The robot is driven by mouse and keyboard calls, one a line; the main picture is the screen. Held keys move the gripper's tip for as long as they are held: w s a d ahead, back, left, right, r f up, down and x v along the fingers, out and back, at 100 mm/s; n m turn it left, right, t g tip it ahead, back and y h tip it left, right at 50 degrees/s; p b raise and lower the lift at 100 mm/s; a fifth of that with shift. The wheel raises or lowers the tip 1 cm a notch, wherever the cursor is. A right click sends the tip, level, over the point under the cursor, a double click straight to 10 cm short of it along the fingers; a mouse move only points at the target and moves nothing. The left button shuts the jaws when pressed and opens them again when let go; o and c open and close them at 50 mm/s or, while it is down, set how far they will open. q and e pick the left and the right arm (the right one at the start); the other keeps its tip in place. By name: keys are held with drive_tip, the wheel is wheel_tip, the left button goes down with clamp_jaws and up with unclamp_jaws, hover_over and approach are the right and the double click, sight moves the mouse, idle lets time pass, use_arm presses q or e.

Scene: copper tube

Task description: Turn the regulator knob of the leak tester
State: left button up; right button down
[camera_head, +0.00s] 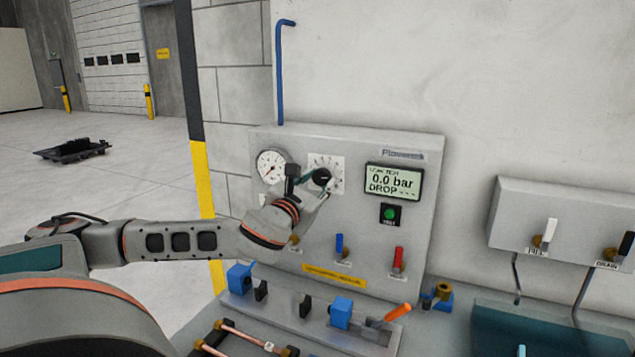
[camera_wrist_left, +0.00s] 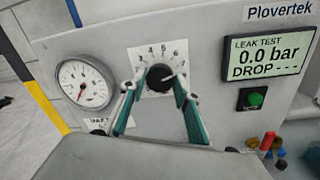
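The leak tester's grey panel (camera_head: 370,235) stands against the wall. Its black regulator knob (camera_head: 321,177) sits on a white numbered plate, right of a round gauge; the knob also shows in the left wrist view (camera_wrist_left: 160,78), its pointer line toward the right side of the scale. My left gripper (camera_head: 319,181) is at the knob. In the left wrist view its two teal fingers (camera_wrist_left: 160,80) lie on either side of the knob, tips very close to it. I cannot tell whether both tips press on it. My right gripper is not in view.
The gauge (camera_head: 271,166) is left of the knob. The display (camera_head: 393,182) reads 0.0 bar above a green button (camera_head: 390,213). Blue (camera_head: 340,247) and red (camera_head: 398,262) levers sit below. Clamps and copper tubes (camera_head: 245,338) lie on the bench.

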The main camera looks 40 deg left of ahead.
use_arm(q)
drive_tip(key=shift+o, duration=0.8)
drive_tip(key=shift+r, duration=0.1)
wheel_tip(320, 180, up, 10)
drive_tip(key=shift+f, duration=0.1)
idle(0.4)
